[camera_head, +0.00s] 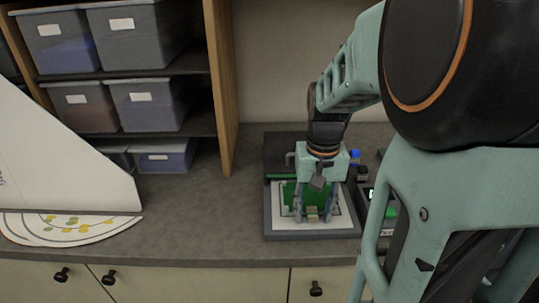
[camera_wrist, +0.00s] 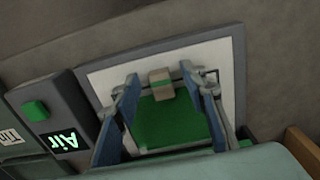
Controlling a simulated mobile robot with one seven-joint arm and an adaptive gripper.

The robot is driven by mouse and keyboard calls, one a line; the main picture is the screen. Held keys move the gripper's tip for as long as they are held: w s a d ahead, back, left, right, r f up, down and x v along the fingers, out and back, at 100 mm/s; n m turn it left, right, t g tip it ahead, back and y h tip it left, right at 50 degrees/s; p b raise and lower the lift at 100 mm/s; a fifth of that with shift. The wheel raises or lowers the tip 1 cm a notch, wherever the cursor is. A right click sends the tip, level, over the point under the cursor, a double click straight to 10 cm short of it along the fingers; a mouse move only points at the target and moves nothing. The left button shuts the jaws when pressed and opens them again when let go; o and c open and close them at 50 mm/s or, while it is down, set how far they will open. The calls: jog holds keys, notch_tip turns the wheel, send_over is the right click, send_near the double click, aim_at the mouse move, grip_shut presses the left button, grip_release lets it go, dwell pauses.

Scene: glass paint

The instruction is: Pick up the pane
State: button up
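The block (camera_head: 312,212) also shows in the head view. My gripper (camera_head: 314,216) is low over the tray. Its two blue-padded fingers (camera_wrist: 160,82) are spread apart, with visible gaps to either side of the block. I cannot tell whether the fingertips touch the pane.
A white sloped panel (camera_head: 60,160) and patterned sheet (camera_head: 70,228) are left. Bare counter (camera_head: 195,215) lies between.

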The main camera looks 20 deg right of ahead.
jog(key=shift+c, duration=0.6)
grip_shut()
jog(key=shift+r, duration=0.15)
